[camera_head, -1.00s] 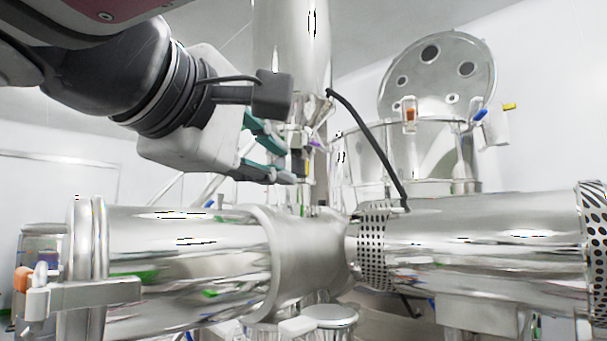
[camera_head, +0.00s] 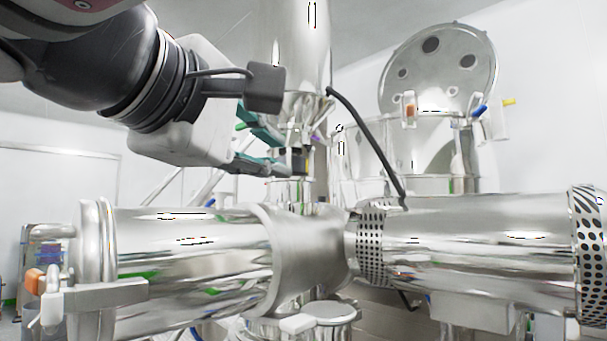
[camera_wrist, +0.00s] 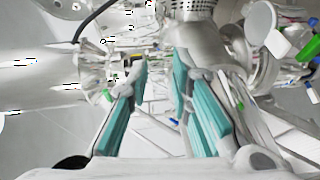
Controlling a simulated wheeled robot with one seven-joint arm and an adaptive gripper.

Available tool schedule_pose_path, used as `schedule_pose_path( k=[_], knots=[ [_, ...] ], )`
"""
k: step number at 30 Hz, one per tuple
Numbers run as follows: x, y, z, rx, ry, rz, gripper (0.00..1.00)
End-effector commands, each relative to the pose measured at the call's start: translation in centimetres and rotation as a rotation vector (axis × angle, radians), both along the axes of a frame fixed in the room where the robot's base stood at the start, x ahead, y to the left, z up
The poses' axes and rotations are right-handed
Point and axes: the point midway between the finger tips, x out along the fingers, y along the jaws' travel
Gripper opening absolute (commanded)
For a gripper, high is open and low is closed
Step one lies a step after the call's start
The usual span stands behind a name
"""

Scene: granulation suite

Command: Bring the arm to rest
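My gripper (camera_head: 296,163) is in the upper left of the head view, above the horizontal steel cylinder and in front of the vertical steel column. Its teal-sided fingers point to the right. In the wrist view my gripper (camera_wrist: 160,68) shows two fingers with a clear gap between them. Nothing is held in that gap. The gripper appears apart from the equipment.
A horizontal steel cylinder (camera_head: 190,250) runs below my gripper, joined to a second one (camera_head: 480,245) at right. A vertical steel column (camera_head: 292,50) stands behind the gripper. A black hose (camera_head: 372,140) hangs to its right. A round lid (camera_head: 440,70) stands open at the back right.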

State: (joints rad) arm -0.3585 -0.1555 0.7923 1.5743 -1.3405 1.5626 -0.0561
Motion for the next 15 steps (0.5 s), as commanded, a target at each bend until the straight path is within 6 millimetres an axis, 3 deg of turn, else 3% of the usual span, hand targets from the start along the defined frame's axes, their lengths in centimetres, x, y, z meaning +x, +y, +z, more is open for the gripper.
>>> schedule_pose_path(
  k=[10,13,15],
  knots=[
    [0.1,-0.5,-0.8,-0.003,0.017,-0.008,0.2],
    [0.8,-2.7,-3.0,0.009,0.073,-0.044,0.2],
    [1.2,-5.3,-5.8,0.035,0.139,-0.088,0.2]
  ],
)
